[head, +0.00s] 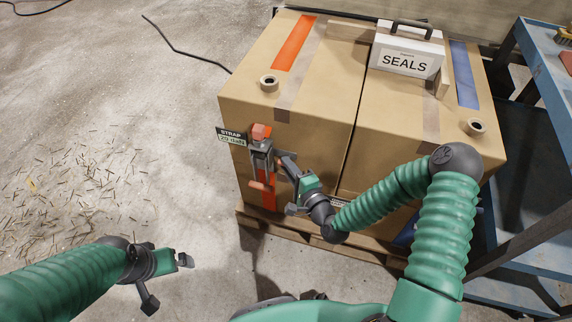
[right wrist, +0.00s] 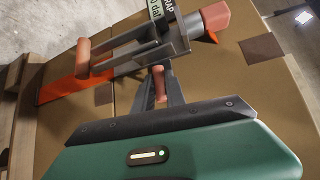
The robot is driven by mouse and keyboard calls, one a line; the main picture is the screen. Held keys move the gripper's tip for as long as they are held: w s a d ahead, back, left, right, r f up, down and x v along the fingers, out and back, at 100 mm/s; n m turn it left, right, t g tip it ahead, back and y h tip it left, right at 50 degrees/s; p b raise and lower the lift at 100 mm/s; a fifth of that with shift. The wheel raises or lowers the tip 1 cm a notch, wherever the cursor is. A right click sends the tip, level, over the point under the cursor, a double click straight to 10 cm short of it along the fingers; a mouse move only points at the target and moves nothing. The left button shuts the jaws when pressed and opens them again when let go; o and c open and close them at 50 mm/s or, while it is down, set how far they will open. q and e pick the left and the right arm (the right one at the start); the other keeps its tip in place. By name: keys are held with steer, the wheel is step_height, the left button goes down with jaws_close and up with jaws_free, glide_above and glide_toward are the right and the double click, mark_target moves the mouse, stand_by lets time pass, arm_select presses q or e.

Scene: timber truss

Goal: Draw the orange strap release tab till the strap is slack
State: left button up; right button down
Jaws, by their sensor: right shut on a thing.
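The orange strap (head: 269,198) runs down the front of the left cardboard box, and an orange band (head: 294,42) crosses its top. A grey metal buckle (head: 262,158) sits on the front strap, with an orange-red grip at its top and a smaller one lower down. It also shows in the right wrist view (right wrist: 140,52). My right gripper (head: 284,160) is at the buckle's right side. In the right wrist view its fingers are shut on the small orange release tab (right wrist: 160,84). My left gripper (head: 180,260) is low at the left, away from the boxes; its jaw opening is unclear.
A STRAP label (head: 231,134) is beside the buckle. A SEALS case (head: 407,50) stands on the right box (head: 440,110), which has a blue band (head: 464,75). The boxes rest on a wooden pallet (head: 330,246). A blue shelf (head: 548,85) stands at right. Straw-like bits litter the left floor.

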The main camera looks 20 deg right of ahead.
steer(key=shift+s+a+f, duration=0.2)
steer(key=shift+s+a, duration=0.05)
steer(key=shift+s, duration=0.1)
steer(key=shift+d, duration=0.1)
steer(key=shift+w+d, duration=0.15)
steer(key=shift+w, duration=0.15)
steer(key=c, duration=1.3)
jaws_free()
steer(key=shift+w, duration=0.15)
steer(key=shift+c, duration=0.2)
steer(key=shift+o, duration=1.4)
steer(key=shift+d+r, duration=0.1)
